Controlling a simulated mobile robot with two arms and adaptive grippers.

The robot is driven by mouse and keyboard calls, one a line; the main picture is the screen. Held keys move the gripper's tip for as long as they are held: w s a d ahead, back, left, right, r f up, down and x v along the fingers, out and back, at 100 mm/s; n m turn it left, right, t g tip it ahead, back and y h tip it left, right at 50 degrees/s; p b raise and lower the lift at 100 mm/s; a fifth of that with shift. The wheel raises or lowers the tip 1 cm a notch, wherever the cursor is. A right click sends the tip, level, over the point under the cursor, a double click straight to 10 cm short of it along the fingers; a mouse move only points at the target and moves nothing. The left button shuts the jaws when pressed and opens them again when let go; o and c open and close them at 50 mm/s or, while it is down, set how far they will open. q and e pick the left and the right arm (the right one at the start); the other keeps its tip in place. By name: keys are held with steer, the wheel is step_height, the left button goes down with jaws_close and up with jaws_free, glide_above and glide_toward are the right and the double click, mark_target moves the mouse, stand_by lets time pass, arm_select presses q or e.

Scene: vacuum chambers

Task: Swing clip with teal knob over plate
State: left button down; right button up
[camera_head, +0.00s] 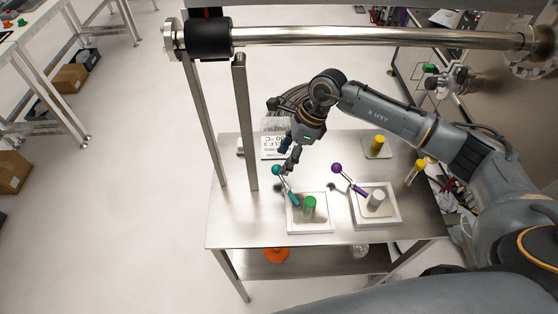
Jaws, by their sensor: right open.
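The clip with the teal knob (276,170) is a thin tilted lever. Its knob end is up at the back left, and its teal lower end (295,201) is at the left part of a white square plate (325,227). A green cylinder (310,207) stands on this plate. My right gripper (288,170) is open, pointing down just right of the teal knob; whether it touches the knob I cannot tell. My left gripper is not in view.
A similar clip with a purple knob (337,168) leans beside a second white plate (387,220) bearing a whitish cylinder (376,199). Yellow-topped cylinders (378,143) stand at the back right. A metal post (245,125) rises at the steel table's (228,222) left side, under a horizontal pipe (370,36).

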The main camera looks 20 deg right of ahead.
mark_target(279, 167)
steer(key=shift+p+x, duration=0.6)
steer(key=shift+x, duration=1.65)
steer(key=shift+d, duration=0.1)
steer(key=shift+c, duration=0.3)
